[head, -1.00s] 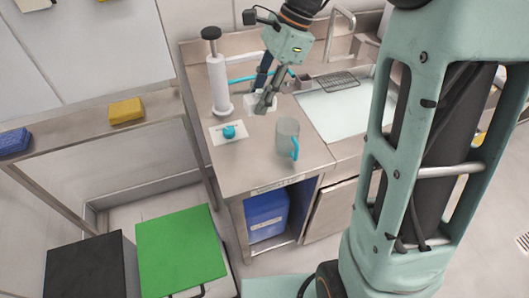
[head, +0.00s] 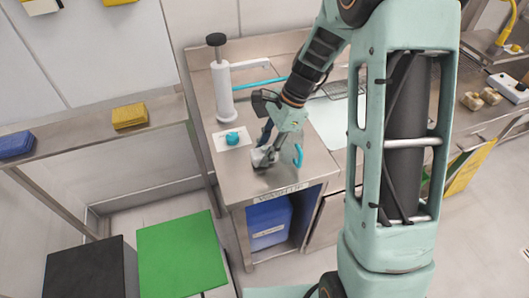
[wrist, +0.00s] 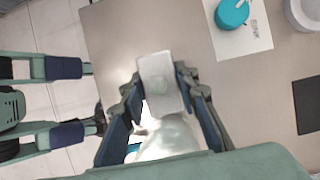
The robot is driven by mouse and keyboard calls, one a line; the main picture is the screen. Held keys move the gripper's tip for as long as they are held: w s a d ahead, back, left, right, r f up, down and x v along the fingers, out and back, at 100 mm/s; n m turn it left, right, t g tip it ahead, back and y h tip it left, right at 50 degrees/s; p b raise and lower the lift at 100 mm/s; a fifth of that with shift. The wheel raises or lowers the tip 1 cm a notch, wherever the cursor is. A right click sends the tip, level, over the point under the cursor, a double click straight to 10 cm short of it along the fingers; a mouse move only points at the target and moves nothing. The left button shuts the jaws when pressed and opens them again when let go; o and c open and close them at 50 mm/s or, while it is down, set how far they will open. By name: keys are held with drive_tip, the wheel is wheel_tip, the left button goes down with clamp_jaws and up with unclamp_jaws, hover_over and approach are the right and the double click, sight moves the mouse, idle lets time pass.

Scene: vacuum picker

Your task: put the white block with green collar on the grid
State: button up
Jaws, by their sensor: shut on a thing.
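My gripper (wrist: 158,92) is shut on a pale white block (wrist: 151,68) with a faint greenish round patch on its face, which I take for the white block with green collar. A dark wire grid (head: 342,88) lies at the back right, partly hidden by my arm.
A white card with a teal knob (head: 232,138) and a tall white cylinder with a black top (head: 221,85) stand left of my gripper. A blue bin (head: 268,222) is under the counter (head: 235,182). The counter's front edge is close.

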drive_tip(key=shift+f, duration=0.35)
drive_tip(key=shift+f, duration=0.2)
drive_tip(key=o, duration=1.2)
